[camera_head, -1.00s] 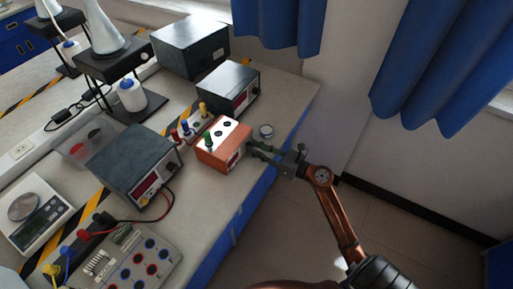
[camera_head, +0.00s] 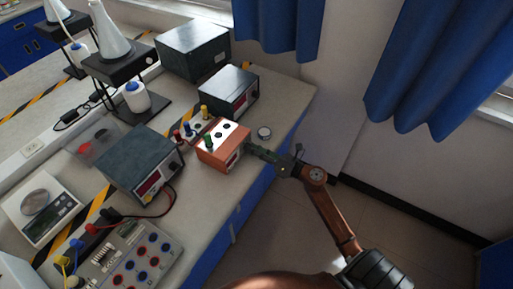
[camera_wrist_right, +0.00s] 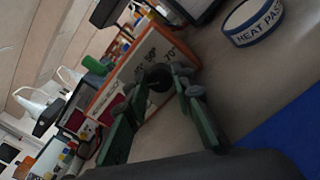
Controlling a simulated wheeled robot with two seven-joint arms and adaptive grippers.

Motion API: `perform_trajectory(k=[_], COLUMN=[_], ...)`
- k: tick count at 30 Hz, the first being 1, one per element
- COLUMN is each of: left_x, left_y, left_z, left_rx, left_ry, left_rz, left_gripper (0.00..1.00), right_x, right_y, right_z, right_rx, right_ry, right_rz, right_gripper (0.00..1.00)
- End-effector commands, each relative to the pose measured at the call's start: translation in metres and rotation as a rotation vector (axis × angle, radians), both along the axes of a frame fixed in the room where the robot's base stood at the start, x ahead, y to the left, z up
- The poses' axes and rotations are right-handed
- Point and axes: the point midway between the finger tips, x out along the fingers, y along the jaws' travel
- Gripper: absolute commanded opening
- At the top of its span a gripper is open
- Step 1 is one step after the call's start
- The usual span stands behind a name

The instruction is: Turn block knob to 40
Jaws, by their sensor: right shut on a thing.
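The block (camera_head: 222,156) is an orange box with a white top panel and a green post, near the bench's right edge. In the right wrist view its white dial face (camera_wrist_right: 128,74) carries marks, of which 50° and 70° can be read. The dark round knob (camera_wrist_right: 158,78) sits on that face; its pointer is too dark to read. My right gripper (camera_wrist_right: 161,84) has its two green fingers closed on either side of the knob. In the head view my right gripper (camera_head: 252,148) reaches the block's right side and hides the knob. My left gripper is not in view.
A round tub labelled HEAT PASTE (camera_wrist_right: 253,22) stands close beside my right gripper; it also shows in the head view (camera_head: 264,133). Dark power supplies (camera_head: 229,91) stand behind and left of the block. Free floor lies right of the bench.

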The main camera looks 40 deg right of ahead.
Motion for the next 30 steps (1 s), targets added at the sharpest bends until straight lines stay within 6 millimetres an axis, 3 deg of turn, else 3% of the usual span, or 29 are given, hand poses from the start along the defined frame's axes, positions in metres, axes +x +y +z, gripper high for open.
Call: perform_trajectory(k=[12, 30], left_x=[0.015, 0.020], left_y=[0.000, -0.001], left_z=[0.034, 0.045], left_rx=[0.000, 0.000], left_ry=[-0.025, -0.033], left_rz=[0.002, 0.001], left_gripper=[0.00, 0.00], right_x=[0.000, 0.001], right_y=[-0.002, -0.003], right_z=[0.003, -0.001], right_rx=[0.296, 0.432], right_ry=[0.122, 0.178], right_rz=[-0.003, -0.004], right_gripper=[0.00, 0.00])
